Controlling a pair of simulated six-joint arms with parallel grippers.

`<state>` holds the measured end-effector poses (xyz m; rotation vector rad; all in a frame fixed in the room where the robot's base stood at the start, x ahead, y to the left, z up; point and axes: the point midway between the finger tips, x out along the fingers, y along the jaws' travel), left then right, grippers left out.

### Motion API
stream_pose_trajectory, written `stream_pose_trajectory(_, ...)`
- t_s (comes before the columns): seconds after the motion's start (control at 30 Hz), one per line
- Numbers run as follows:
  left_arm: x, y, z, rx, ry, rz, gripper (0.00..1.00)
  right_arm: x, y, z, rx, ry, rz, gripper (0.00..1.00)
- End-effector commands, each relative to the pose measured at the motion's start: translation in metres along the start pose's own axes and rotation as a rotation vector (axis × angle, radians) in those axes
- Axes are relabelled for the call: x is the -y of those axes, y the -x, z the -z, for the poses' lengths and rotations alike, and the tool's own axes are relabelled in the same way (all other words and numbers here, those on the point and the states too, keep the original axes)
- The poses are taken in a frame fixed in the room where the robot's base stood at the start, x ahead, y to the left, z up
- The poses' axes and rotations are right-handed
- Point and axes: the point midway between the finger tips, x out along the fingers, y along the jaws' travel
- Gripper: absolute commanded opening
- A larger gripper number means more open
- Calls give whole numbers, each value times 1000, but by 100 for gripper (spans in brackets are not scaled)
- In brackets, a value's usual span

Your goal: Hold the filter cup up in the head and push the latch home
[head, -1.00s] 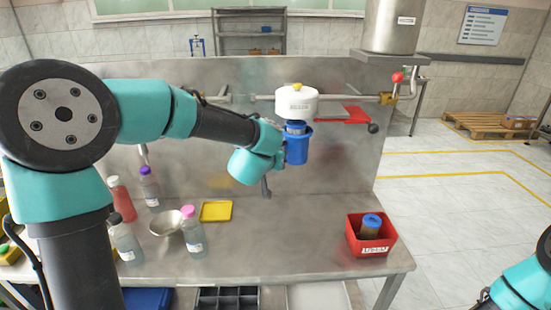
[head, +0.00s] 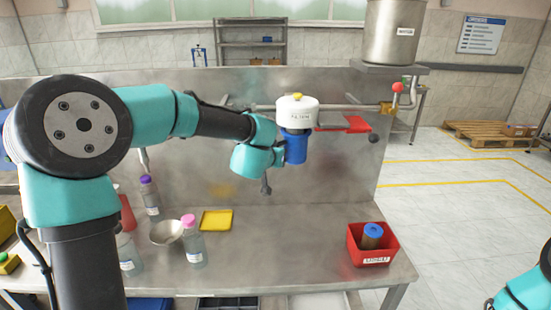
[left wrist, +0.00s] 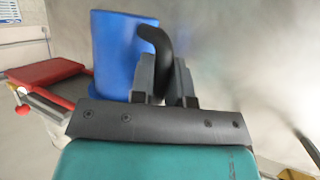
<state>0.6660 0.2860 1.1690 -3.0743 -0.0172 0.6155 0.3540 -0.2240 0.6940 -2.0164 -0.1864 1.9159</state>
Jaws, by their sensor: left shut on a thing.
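The white filter head (head: 297,112) with a yellow button on top hangs from a horizontal pipe. The blue filter cup (head: 296,148) is upright directly under it, its rim at the head's underside. My left gripper (head: 282,155) is at the cup's left side. In the left wrist view, the blue cup (left wrist: 120,55) has a curved black handle (left wrist: 158,45), and my left gripper (left wrist: 168,85) is shut on that handle. The latch cannot be made out for certain. My right arm shows only at the lower right corner; its gripper is out of view.
A red bin (head: 355,243) holding a blue-capped brown cartridge (head: 371,236) stands at the bench's right. Bottles, a metal bowl (head: 166,232) and a yellow tray (head: 216,220) stand at the left. A red plate (head: 345,124) and a red-knobbed valve (head: 397,88) are right of the head.

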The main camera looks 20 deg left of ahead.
Motion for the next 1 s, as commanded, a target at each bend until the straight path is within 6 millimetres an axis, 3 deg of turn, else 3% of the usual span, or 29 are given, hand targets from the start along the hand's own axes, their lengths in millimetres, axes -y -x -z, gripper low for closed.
stream_pose_trajectory(0.6,0,11,26,-2,2,0,0,0,0,0,0,0,0,43)
stream_pose_trajectory(1.0,0,12,29,-3,1,-2,0,0,0,0,0,0,0,43)
